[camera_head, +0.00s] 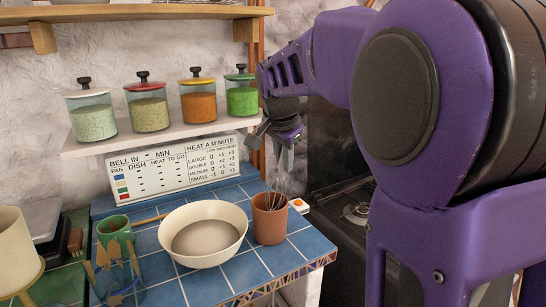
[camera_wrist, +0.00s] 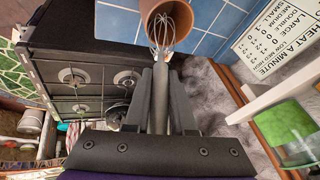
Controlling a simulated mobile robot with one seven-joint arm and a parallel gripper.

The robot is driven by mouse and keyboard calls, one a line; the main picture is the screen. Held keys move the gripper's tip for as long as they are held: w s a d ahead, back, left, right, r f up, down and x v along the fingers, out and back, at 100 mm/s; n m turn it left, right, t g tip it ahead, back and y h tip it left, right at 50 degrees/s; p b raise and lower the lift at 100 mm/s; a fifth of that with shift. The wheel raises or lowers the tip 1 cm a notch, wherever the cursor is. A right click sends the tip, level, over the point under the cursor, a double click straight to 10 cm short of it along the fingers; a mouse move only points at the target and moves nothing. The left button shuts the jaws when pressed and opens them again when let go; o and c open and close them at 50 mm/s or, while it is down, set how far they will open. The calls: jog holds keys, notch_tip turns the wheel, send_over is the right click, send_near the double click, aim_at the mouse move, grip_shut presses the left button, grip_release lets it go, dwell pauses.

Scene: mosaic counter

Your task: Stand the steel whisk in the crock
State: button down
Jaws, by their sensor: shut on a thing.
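The steel whisk (camera_head: 279,183) hangs wires-down from my gripper (camera_head: 285,135), with its wire end at the mouth of the terracotta crock (camera_head: 270,225). The wires' lower ends appear to dip inside the rim. In the wrist view, the whisk's handle (camera_wrist: 160,100) lies between the two dark fingers of my gripper (camera_wrist: 160,75), which are shut on it. The wires overlap the opening of the crock (camera_wrist: 178,9) there. The crock stands upright on the blue tiled counter, near its right end. The whisk's tips and the crock's bottom are hidden.
A cream bowl (camera_head: 204,259) stands just left of the crock. A green mug (camera_head: 115,232) and a glass-like container (camera_head: 118,280) are farther left. A shelf (camera_head: 170,137) with several spice jars runs above, behind my gripper. The dark stove (camera_head: 345,190) is at right.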

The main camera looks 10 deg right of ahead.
aim_at(280, 177)
jog(key=shift+w+a+f+b, duration=0.1)
jog(key=shift+w+f+b, duration=0.2)
jog(key=shift+f+b, duration=0.45)
jog(key=shift+w+a+f+b, duration=0.1)
jog(key=shift+w+f+b, duration=0.2)
jog(key=shift+f, duration=0.8)
jog(key=shift+w+a+f+b, duration=0.1)
jog(key=shift+w+f+b, duration=0.15)
jog(key=shift+f+b, duration=0.5)
jog(key=shift+f, duration=0.15)
grip_release()
jog(key=shift+r+p, duration=3.9)
jog(key=shift+r, duration=1.1)
